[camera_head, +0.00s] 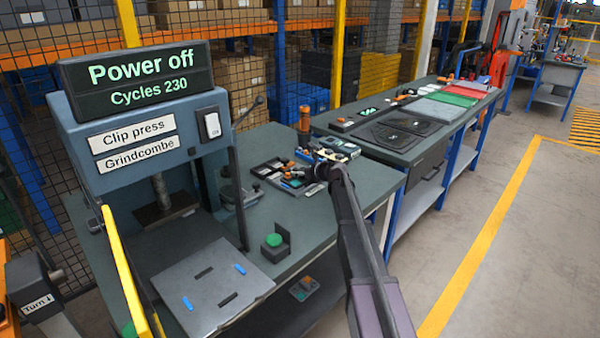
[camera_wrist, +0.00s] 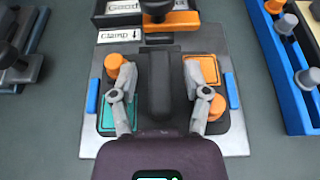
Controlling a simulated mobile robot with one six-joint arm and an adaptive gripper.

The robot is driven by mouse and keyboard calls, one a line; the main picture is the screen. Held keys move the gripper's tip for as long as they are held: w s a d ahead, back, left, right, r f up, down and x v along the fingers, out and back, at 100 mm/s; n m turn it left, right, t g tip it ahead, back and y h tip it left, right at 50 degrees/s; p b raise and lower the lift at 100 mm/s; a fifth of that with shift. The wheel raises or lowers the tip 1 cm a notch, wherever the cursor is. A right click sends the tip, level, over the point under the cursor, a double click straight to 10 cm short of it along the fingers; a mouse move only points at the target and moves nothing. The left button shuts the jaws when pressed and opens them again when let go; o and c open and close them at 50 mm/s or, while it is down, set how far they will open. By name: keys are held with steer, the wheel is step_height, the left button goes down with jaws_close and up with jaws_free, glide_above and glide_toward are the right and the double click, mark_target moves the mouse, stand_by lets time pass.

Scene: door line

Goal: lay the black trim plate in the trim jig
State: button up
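In the wrist view my gripper (camera_wrist: 160,95) is over a light grey fixture plate (camera_wrist: 95,148), its two grey fingers spread apart. A long black piece (camera_wrist: 160,90) lies between the fingers, with gaps on both sides. I cannot tell whether it is the trim plate or part of the clamp. The fixture has a "Clamp" label (camera_wrist: 119,35), two orange knobs (camera_wrist: 117,63), blue side strips (camera_wrist: 92,95), and teal and orange squares. I cannot tell whether it is the trim jig. In the head view my gripper (camera_head: 322,172) is at the bench's far end, its fingers too small to read.
A blue rack with grey pegs (camera_wrist: 290,85) stands close on the right in the wrist view. The clip press (camera_head: 140,130), reading "Power off", stands left on the bench (camera_head: 310,235). Black panels (camera_head: 378,135) lie on the farther bench. The right floor is clear.

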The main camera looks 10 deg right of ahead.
steer(key=shift+r, duration=0.2)
steer(key=p+v, duration=0.4)
steer(key=v, duration=0.6)
steer(key=shift+s+r, duration=0.2)
steer(key=shift+p+v, duration=0.45)
steer(key=shift+v, duration=0.4)
steer(key=shift+f, duration=0.2)
stand_by(0.6)
